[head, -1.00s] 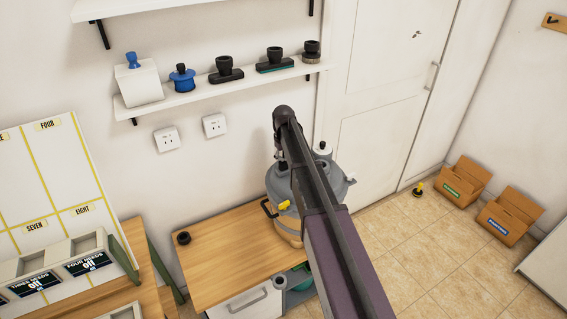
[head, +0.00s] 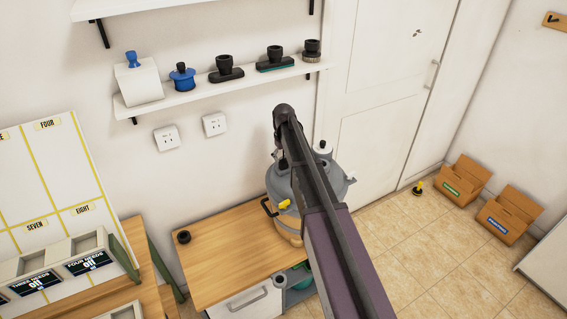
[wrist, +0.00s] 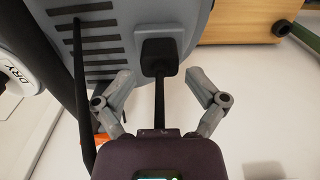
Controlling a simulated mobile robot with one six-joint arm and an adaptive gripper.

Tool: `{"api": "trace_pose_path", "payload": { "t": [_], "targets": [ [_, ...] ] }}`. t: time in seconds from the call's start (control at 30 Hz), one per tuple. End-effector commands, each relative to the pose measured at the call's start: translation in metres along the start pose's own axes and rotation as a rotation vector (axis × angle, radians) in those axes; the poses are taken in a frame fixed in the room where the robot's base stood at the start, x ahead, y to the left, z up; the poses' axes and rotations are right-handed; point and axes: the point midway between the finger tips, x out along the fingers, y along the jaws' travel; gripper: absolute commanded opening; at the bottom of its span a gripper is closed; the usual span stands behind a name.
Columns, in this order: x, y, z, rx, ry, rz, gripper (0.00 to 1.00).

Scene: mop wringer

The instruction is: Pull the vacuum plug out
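A black plug (wrist: 158,55) sits against the grey vacuum body (wrist: 118,16) in the wrist view, with a black cord or stem running from it toward my wrist. My gripper (wrist: 159,77) is open, with one finger on each side of the plug and gaps between. I cannot tell how deep the fingers reach. The plug and gripper fingers are not clear there.
Two white wall sockets (head: 166,138) are under a shelf (head: 197,98) holding several attachments. The wooden counter (head: 225,255) is left of the vacuum. A white door (head: 378,110) is behind it. Tiled floor (head: 440,245) is open to the right, with cardboard boxes (head: 463,182) beyond.

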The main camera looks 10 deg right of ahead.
Motion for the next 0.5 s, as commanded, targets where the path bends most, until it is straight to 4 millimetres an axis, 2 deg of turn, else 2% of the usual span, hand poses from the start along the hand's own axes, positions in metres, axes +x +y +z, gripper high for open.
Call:
{"api": "trace_pose_path", "payload": {
  "t": [0.27, 0.5],
  "targets": [
    [0.001, 0.0, 0.0, 0.0, 0.001, 0.0, 0.85],
    [0.011, 0.0, -0.001, 0.0, 0.001, 0.0, 0.85]
  ]
}}
